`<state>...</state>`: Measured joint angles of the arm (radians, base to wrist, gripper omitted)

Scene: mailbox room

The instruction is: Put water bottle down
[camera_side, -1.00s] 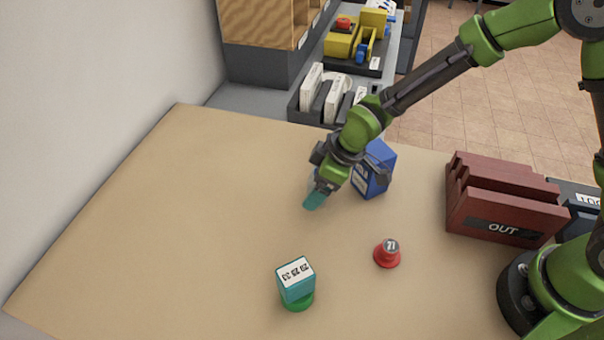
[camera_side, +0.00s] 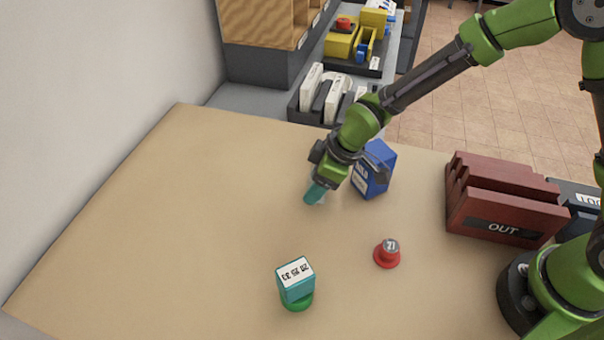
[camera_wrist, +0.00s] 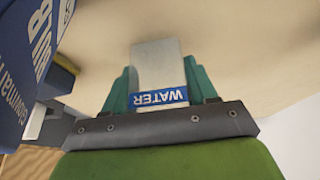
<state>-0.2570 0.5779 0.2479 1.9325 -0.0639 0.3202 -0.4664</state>
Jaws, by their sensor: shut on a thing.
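The water bottle (camera_wrist: 158,65) is a pale, clear-looking bottle with a blue label that reads WATER, upside down in the wrist view. My gripper (camera_side: 314,194) has teal fingers and is shut around the bottle, with one finger on each side. In the side view the bottle is mostly hidden by my gripper and hard to make out. The gripper is low over the tan table (camera_side: 190,220), left of a blue box. I cannot tell whether the bottle touches the table.
The blue box (camera_side: 374,170) stands close to the right of my gripper and also fills the left of the wrist view (camera_wrist: 30,50). A red stamp (camera_side: 387,255), a teal stamp (camera_side: 296,283) and a dark red OUT tray (camera_side: 505,205) stand further off. The left tabletop is clear.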

